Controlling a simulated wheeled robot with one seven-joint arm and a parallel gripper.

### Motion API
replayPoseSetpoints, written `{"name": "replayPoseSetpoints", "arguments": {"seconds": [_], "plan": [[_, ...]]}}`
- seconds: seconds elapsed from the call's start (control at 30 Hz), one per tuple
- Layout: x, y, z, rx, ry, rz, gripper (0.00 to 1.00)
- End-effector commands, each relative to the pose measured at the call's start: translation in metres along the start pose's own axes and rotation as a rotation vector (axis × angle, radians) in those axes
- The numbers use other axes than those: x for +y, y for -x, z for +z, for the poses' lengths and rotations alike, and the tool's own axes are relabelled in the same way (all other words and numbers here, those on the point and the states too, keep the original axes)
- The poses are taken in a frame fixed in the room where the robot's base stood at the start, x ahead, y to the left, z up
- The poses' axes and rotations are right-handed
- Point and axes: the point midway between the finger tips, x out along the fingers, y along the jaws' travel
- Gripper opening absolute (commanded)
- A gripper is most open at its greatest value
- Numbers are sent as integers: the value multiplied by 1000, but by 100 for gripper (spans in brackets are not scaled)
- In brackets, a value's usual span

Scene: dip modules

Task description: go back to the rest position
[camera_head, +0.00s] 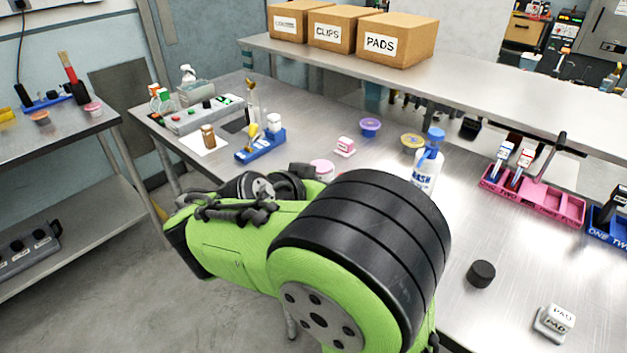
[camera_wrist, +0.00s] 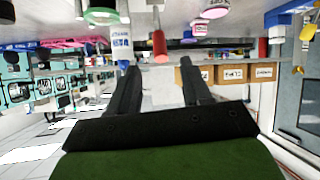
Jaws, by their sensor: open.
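My gripper (camera_wrist: 158,66) shows in the wrist view, with its two black fingers spread apart and nothing held between them. The wrist view is upside down, with the bench surface along its top. In the head view my green and black arm fills the middle, over the front edge of the metal bench (camera_head: 520,290), and hides the gripper.
A wash bottle (camera_head: 428,165) stands just behind my arm. Pink rack (camera_head: 530,200), blue holder (camera_head: 262,146) and labelled boxes (camera_head: 395,40) are farther off.

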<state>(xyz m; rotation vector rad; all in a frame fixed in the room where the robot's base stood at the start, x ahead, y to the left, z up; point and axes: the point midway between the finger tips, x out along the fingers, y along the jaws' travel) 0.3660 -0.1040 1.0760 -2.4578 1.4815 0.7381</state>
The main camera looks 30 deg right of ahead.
Motion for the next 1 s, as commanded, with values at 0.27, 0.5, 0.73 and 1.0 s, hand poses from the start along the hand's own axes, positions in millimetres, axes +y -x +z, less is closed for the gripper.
{"name": "replayPoseSetpoints", "arguments": {"seconds": [0.27, 0.5, 0.73, 1.0], "plan": [[0, 37, -1, 0, 0, 0, 48], [0, 37, 0, 0, -1, 1, 48], [1, 36, 0, -3, 1, 0, 48], [59, 67, 4, -355, 236, -278, 48]]}}
